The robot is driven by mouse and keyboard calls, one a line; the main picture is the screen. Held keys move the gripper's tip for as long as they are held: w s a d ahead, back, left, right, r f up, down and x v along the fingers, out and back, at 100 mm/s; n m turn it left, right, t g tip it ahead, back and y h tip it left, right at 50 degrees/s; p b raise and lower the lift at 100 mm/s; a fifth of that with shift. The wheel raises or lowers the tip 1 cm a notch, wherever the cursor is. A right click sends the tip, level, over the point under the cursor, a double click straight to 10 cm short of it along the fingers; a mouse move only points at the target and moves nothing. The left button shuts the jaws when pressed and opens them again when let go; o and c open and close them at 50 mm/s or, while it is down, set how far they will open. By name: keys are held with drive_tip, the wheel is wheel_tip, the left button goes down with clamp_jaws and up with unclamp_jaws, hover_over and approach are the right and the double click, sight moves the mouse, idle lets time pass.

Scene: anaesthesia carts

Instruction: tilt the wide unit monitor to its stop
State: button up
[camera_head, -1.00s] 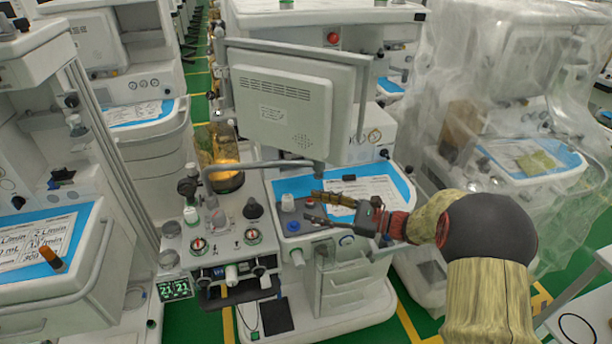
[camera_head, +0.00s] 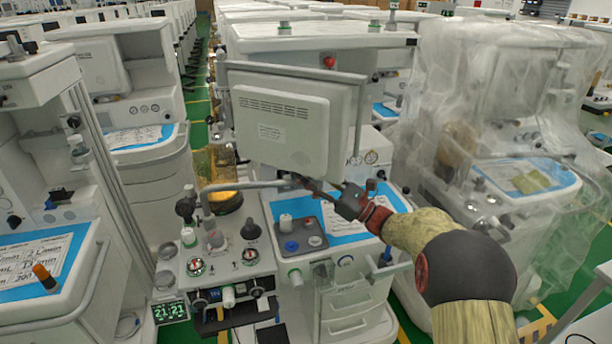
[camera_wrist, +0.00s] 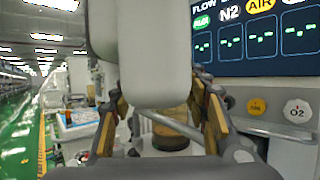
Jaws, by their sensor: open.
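The wide unit monitor (camera_head: 281,130) shows its pale back in the head view, tilted on the middle cart. My gripper (camera_head: 304,182) is at the monitor's lower edge, coming from the right, with its fingertips partly hidden against the monitor and the grey rail. In the wrist view my gripper (camera_wrist: 158,98) has its two padded fingers apart, one on each side of a rounded white part (camera_wrist: 155,60). I cannot tell whether the fingers touch that part. A lit screen with N2 and AIR labels (camera_wrist: 258,40) stands to its right.
A grey curved rail (camera_head: 245,186) runs just below the monitor. A blue-topped work surface (camera_head: 345,236) with knobs and bottles lies under my arm. A plastic-draped cart (camera_head: 500,130) stands close on the right, and another cart (camera_head: 60,262) on the left.

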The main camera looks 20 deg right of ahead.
drive_tip(key=shift+w+a+r, duration=0.15)
drive_tip(key=shift+w+a, duration=0.05)
drive_tip(key=shift+c, duration=0.5)
clamp_jaws()
idle(0.4)
